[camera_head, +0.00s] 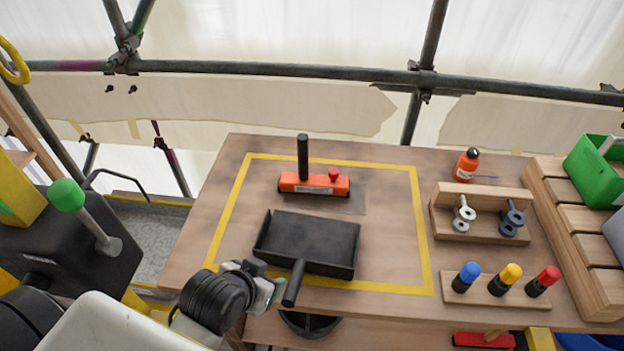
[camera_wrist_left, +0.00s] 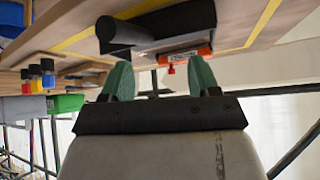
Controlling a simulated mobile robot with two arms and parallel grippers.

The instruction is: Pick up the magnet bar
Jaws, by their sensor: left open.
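The magnet bar (camera_head: 300,182) is an orange bar with an upright black handle and a red knob. It lies inside the yellow-taped rectangle on the wooden table (camera_head: 395,165), behind the black pan. It also shows in the left wrist view (camera_wrist_left: 183,56), partly hidden behind the pan. My left gripper (camera_head: 272,288) is at the table's front edge, beside the pan's handle and well short of the bar. In the left wrist view its green fingers (camera_wrist_left: 160,80) are apart with nothing between them. My right gripper is not in view.
The black pan (camera_head: 308,240) stands between my left gripper and the bar, its handle (camera_head: 294,283) pointing forward. At right are a wooden rack (camera_head: 483,232) with eye bolts, capped markers (camera_head: 500,285), an orange bottle (camera_head: 467,165) and a green bin (camera_head: 590,175). Scaffold pipes run behind.

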